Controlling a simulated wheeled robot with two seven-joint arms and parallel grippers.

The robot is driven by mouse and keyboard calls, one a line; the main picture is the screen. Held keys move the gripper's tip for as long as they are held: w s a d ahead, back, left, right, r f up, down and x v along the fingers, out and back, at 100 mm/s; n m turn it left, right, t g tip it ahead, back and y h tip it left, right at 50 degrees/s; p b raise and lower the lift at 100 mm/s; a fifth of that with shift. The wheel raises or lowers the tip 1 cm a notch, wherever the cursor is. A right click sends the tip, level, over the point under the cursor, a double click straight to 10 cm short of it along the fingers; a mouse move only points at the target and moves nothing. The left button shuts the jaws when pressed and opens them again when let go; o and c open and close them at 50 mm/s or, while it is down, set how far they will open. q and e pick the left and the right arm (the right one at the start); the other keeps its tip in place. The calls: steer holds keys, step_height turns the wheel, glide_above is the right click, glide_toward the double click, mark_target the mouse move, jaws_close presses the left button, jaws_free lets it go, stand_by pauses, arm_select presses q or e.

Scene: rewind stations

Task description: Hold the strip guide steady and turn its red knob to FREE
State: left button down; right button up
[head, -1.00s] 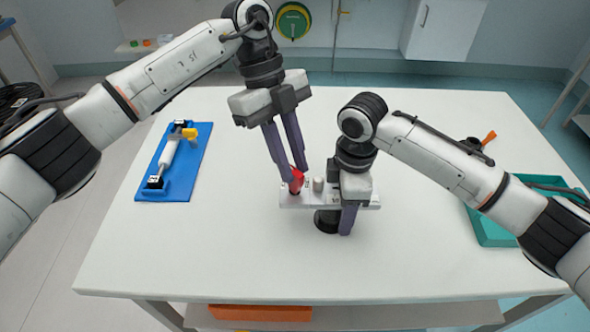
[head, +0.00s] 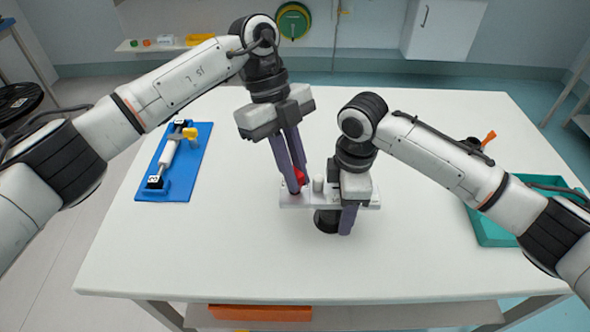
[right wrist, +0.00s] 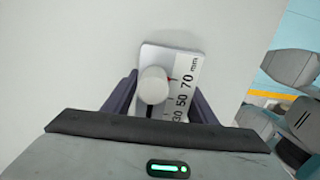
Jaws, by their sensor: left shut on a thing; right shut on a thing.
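The strip guide is a white plate (head: 316,201) on a round black base (head: 327,221), near the middle of the table. It has a white post (head: 318,184) and a red knob (head: 299,176) at its left end. My left gripper (head: 295,186) reaches down from above and is shut on the red knob, its fingers hiding much of it. My right gripper (head: 348,214) is shut on the guide near its right end. In the right wrist view the plate (right wrist: 182,66) shows a mm scale with 30, 50 and 70. The knob's setting is not readable.
A blue board (head: 180,178) with a white cylinder and yellow part lies at the left of the white table (head: 230,260). A teal tray (head: 492,232) sits at the right edge, partly behind my right arm. The table's front is clear.

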mark_target(296, 171)
arm_select(q)
steer(key=m, duration=0.2)
steer(key=m+y, duration=0.1)
steer(key=m, duration=0.1)
steer(key=shift+g+y, duration=0.3)
steer(key=shift+m+y, duration=0.8)
steer(key=shift+m, duration=1.5)
steer(key=c, duration=2)
jaws_free()
steer(key=shift+c, duration=0.2)
steer(key=shift+r, duration=0.1)
step_height(296, 171, up, 10)
steer(key=shift+f, duration=0.1)
